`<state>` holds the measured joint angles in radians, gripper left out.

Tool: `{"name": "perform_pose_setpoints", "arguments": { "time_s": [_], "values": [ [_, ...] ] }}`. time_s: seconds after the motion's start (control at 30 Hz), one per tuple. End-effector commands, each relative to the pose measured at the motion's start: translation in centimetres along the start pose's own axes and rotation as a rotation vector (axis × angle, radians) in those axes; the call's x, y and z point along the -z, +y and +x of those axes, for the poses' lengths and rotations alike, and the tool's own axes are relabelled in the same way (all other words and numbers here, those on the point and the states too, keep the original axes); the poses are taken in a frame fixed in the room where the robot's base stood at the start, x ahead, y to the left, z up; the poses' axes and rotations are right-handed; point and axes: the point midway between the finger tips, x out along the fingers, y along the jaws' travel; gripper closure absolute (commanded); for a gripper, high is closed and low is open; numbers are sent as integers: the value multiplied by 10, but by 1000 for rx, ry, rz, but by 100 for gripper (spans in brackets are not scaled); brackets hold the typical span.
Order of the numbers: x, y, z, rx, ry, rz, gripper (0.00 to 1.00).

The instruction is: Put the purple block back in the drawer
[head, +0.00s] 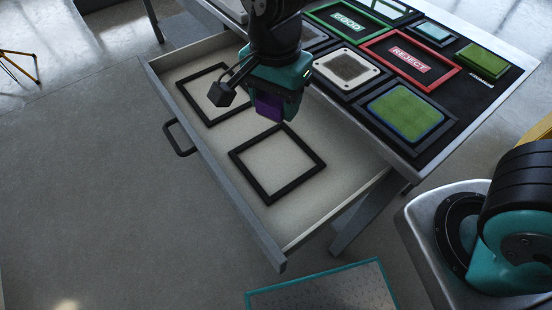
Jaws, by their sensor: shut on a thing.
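The purple block (269,106) is held in my gripper (270,98), which is shut on it above the open drawer. The fingers are mostly hidden behind the teal gripper body. The drawer (340,180) is pulled out from the table and has a pale floor. Two black square frames lie in it: a nearer one (247,172) that is empty, and a farther one (203,117), partly covered by my gripper and its camera. The block appears to hang above the drawer floor, between the two frames in the picture; its exact height cannot be told.
The black table top (440,140) behind the drawer carries a green "GOOD" frame (341,34), a red "REJECT" frame (445,75) and several framed pads. The drawer handle (178,140) sticks out on the left. A teal-edged plate (325,290) lies at the bottom.

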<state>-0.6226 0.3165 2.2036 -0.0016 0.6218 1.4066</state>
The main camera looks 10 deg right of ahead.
Motion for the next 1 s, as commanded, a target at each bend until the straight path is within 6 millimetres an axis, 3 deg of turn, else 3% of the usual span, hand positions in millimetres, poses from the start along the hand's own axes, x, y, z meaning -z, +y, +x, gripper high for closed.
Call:
{"name": "perform_pose_setpoints", "arguments": {
  "time_s": [0.03,0.2,0.4,0.67,0.83,1.0],
  "values": [
    [0,1,18,-8,-1,0,70],
    [0,1,67,-7,-1,-1,70],
    [1,1,110,-4,-1,-1,70],
    [1,0,131,-2,0,-1,70],
    [1,0,156,-2,0,-1,70],
    [1,0,160,2,0,-1,70]
  ]
}}
